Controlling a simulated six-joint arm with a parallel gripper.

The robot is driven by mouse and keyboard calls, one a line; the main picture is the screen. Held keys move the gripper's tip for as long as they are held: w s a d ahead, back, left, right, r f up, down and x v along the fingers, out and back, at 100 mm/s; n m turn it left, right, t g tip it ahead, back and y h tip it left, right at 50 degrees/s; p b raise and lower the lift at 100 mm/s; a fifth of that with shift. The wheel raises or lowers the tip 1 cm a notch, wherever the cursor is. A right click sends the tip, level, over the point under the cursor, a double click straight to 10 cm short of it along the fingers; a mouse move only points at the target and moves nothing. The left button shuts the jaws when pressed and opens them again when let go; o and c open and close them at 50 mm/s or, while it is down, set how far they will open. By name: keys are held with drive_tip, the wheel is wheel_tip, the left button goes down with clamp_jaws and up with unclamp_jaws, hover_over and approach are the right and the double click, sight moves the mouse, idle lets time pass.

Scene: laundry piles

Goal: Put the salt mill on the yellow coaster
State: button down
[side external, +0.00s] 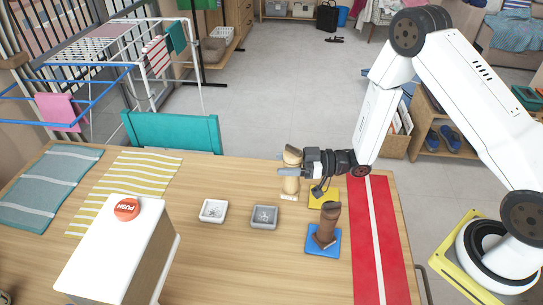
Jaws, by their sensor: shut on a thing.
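The light wooden salt mill (291,155) stands upright in my gripper (290,171), which is shut around its upper body. The mill is to the left of the yellow coaster (330,189). Its pale lower end shows below the fingers; I cannot tell whether it touches the table. The yellow coaster lies partly hidden beneath my gripper and behind a darker brown mill. That brown mill (327,226) stands on a blue coaster (322,251), in front of the yellow one.
Two small square dishes, one white (213,211) and one grey (264,216), sit left of the mills. A red runner (379,240) with a white stripe lies on the right. A white box with a red push button (127,209) stands front left. A teal chair (172,132) is behind the table.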

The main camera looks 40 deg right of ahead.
drive_tip(key=s+d+r+m+t+h, duration=0.3)
drive_tip(key=s+d+r, duration=0.1)
drive_tip(key=s+d, duration=0.8)
drive_tip(key=s, duration=0.3)
drive_tip(key=shift+s+t+h, duration=0.3)
drive_tip(key=shift+t+h, duration=0.1)
drive_tip(key=shift+w+f, duration=0.1)
drive_tip(key=w+f, duration=0.9)
drive_tip(key=w, duration=0.4)
drive_tip(key=shift+w+d+f, duration=0.15)
drive_tip(key=shift+d, duration=0.25)
